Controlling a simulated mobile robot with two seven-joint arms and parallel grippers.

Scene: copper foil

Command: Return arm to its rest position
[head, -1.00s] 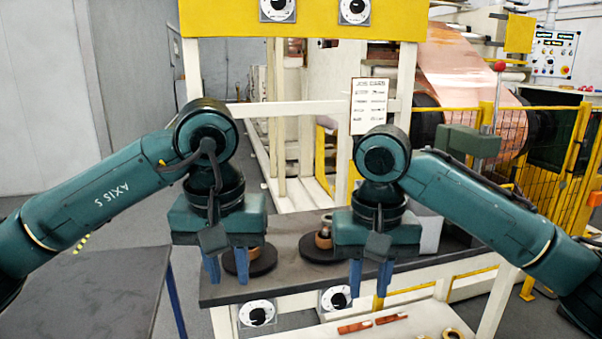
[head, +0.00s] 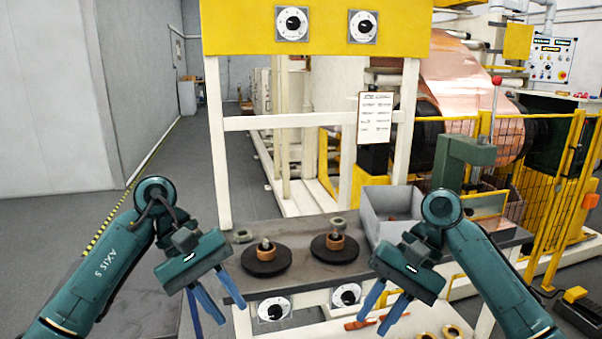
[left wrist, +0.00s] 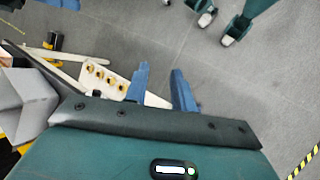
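My left gripper (head: 232,313) hangs in front of the left end of the grey bench (head: 300,283), fingers angled down. Its two blue fingers are apart and empty; the left wrist view shows a gap between the fingertips (left wrist: 160,70). Neither gripper appears to touch anything.
Two black discs (head: 249,268) with copper-coloured rings (head: 336,243) stand on the bench. A grey bin (head: 376,226) and green press-like stand (head: 466,150) are at its right. The lower shelf holds copper pieces (head: 424,337). Yellow fencing (head: 565,190) stands right.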

